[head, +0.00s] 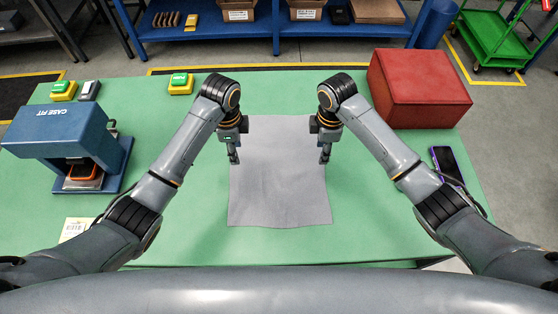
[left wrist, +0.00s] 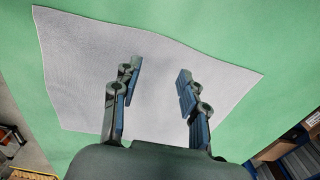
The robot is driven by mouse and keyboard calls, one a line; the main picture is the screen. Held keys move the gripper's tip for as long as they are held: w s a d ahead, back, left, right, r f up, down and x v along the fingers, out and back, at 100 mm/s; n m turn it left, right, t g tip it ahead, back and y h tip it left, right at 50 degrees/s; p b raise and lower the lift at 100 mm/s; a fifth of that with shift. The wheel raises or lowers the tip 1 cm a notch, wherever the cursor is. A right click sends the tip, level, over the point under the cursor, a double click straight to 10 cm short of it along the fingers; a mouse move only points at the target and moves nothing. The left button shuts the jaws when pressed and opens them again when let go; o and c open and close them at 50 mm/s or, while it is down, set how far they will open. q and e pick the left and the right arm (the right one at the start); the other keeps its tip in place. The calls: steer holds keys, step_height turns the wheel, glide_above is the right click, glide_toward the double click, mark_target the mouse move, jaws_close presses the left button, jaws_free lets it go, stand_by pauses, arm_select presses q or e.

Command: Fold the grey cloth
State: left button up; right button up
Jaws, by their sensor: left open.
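The grey cloth (head: 280,190) lies flat and spread out on the green table, with its long side running front to back. My left gripper (head: 235,158) points down over the cloth's left edge, around the middle of its length. In the left wrist view the left gripper (left wrist: 158,95) has its two fingers apart with nothing between them, and the cloth (left wrist: 150,50) lies below. My right gripper (head: 324,158) points down at the cloth's right edge; its fingers are too small to tell whether they are apart.
A blue CASE FIT press (head: 65,130) stands at the left of the green table (head: 380,220). A red box (head: 418,88) stands at the back right, with a phone (head: 447,165) in front of it. Yellow-and-green buttons (head: 180,84) sit at the back left. The table around the cloth is clear.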

arm_select(q)
steer(key=f, duration=0.4)
steer(key=shift+w+f, duration=0.15)
steer(key=shift+w, duration=0.1)
arm_select(e)
steer(key=f, duration=0.4)
steer(key=shift+w+f, duration=0.15)
steer(key=shift+w, duration=0.1)
arm_select(q)
steer(key=shift+s+f, duration=0.1)
steer(key=shift+f, duration=0.4)
arm_select(e)
steer(key=shift+s+f, duration=0.1)
steer(key=shift+f, duration=0.45)
arm_select(q)
steer(key=shift+f, duration=0.25)
arm_select(e)
steer(key=shift+f, duration=0.2)
arm_select(q)
steer(key=c, duration=0.9)
arm_select(e)
steer(key=shift+f, duration=0.1)
steer(key=c, duration=0.9)
arm_select(q)
jaws_close()
arm_select(e)
jaws_close()
